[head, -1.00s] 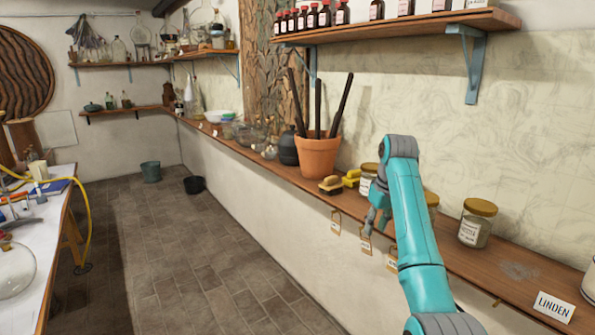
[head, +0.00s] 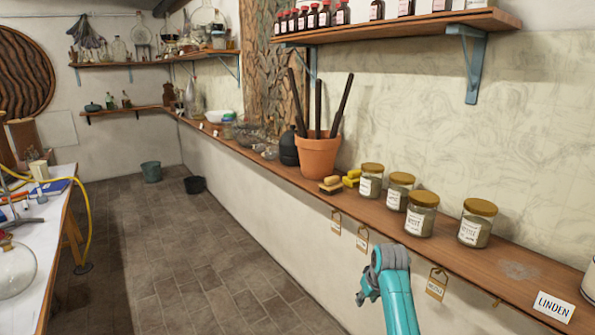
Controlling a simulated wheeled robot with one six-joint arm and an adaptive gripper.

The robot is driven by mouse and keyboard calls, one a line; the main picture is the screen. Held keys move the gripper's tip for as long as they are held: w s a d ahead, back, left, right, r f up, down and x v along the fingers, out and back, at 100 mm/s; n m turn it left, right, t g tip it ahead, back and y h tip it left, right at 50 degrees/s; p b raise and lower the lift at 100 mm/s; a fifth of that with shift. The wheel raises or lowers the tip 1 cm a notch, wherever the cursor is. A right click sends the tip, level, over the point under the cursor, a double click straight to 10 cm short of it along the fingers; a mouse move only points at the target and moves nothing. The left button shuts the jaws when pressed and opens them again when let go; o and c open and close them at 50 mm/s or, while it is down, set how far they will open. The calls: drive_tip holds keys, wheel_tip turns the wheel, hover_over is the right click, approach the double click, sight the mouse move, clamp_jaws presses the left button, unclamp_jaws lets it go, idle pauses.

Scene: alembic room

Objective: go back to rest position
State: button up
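My arm shows at the bottom, and my gripper (head: 363,297) hangs at its end in front of the long wooden shelf, below the shelf's edge. The gripper is small and seen from behind, so whether its fingers are open or shut is unclear. No held object shows at it. The shelf (head: 470,255) carries several gold-lidded glass jars: one at left (head: 371,181), one behind (head: 400,191), one in front of it (head: 421,214) and one at right (head: 477,223). My gripper is apart from the jars.
A terracotta pot (head: 318,157) with dark rods, sponges (head: 331,185) and a LINDEN card (head: 553,306) are on the shelf. Tags (head: 437,284) hang from its edge. A white-topped table (head: 45,240) stands at left. The tiled floor (head: 190,250) between is mostly clear.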

drive_tip(key=s+f+m+t, duration=0.1)
drive_tip(key=s+f, duration=0.6)
drive_tip(key=f, duration=0.2)
drive_tip(key=s+f+t, duration=0.2)
drive_tip(key=s+f, duration=0.5)
drive_tip(key=f, duration=0.3)
drive_tip(key=s+a+f+m+t, duration=0.1)
drive_tip(key=s+f, duration=0.1)
drive_tip(key=s, duration=0.8)
drive_tip(key=s+a+f+t, duration=0.1)
drive_tip(key=s+f, duration=0.2)
drive_tip(key=s, duration=0.6)
drive_tip(key=s+r+t, duration=0.1)
drive_tip(key=s+r, duration=0.3)
drive_tip(key=s, duration=0.6)
drive_tip(key=s+r+t, duration=0.2)
drive_tip(key=s+r, duration=0.1)
drive_tip(key=s, duration=0.7)
drive_tip(key=s+r+t, duration=0.1)
drive_tip(key=s+r, duration=0.5)
drive_tip(key=r, duration=0.3)
drive_tip(key=s+r+m+t, duration=0.1)
drive_tip(key=s+r, duration=0.5)
drive_tip(key=r, duration=0.3)
drive_tip(key=shift+s+h, duration=0.4)
